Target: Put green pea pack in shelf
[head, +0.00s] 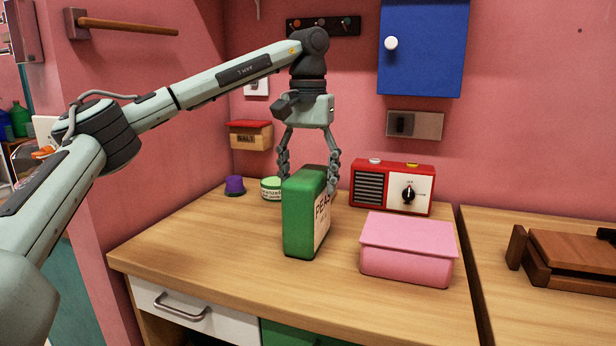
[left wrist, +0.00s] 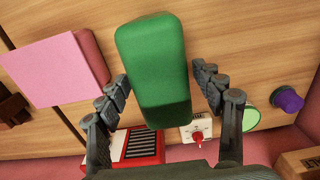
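The green pea pack (head: 300,222), a box with a white "PEAS" label on one side, stands upright on the wooden counter. My left gripper (head: 307,184) points down over its top, with a finger on either side. In the left wrist view the green pack (left wrist: 155,65) lies between the spread fingers (left wrist: 162,77), with narrow gaps showing, so the gripper looks open. My right gripper is in neither view. I cannot make out a shelf clearly as the task's shelf; the far left edge shows only part of another area with green containers (head: 19,120).
A pink box (head: 406,250) stands right of the pack, and a red radio (head: 391,187) behind it. A green-lidded jar (head: 271,189) and a purple cup (head: 234,185) stand at the back left. A blue cabinet (head: 422,45) hangs above. The counter's front left is clear.

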